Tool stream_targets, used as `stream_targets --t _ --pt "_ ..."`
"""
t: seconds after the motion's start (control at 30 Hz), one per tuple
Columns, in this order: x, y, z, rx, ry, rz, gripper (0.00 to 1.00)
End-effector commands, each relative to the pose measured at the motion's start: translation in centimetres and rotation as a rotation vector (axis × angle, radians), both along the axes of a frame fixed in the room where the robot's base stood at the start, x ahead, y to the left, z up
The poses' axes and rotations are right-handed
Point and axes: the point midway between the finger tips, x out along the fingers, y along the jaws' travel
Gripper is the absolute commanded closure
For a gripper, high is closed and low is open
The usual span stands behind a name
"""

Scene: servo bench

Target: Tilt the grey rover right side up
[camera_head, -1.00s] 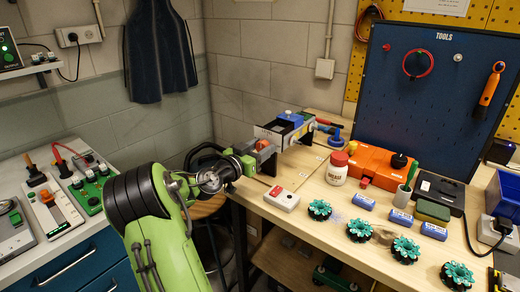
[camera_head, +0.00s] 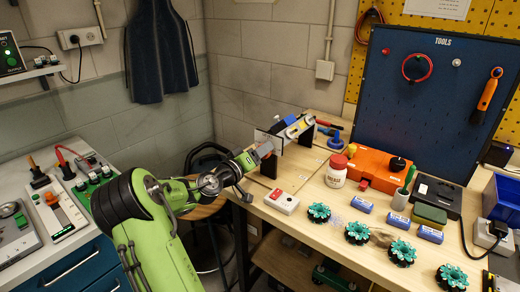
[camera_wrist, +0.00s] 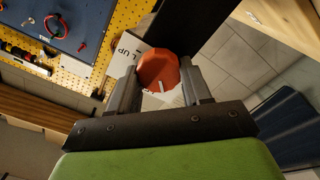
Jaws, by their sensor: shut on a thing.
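The rover (camera_head: 299,126) is at the far left end of the wooden bench, partly behind my gripper. Blue and yellow parts and dark upright side pieces show on it, and it looks tilted; its exact attitude is hard to tell. In the wrist view, my gripper (camera_wrist: 160,82) is shut on an orange-red knob (camera_wrist: 158,70), one finger on each side. A pale panel with the letters "UP" (camera_wrist: 128,48) shows behind the knob. In the head view, my gripper (camera_head: 264,150) reaches the rover from the left. The rover's underside is hidden.
A white box with a red button (camera_head: 281,201), a white bottle (camera_head: 337,171) and an orange case (camera_head: 373,168) stand nearby on the bench. Several green wheels (camera_head: 357,232) line the front edge. A stool (camera_head: 203,208) is below my arm.

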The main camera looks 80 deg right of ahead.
Motion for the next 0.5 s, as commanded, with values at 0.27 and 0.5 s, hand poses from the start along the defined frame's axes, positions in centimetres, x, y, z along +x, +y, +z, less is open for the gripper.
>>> stream_targets --t 0.27,0.5 --pt "0.11 0.00 0.07 0.109 0.244 0.001 1.00" --pt "0.16 0.00 -0.02 0.195 0.442 0.001 1.00"
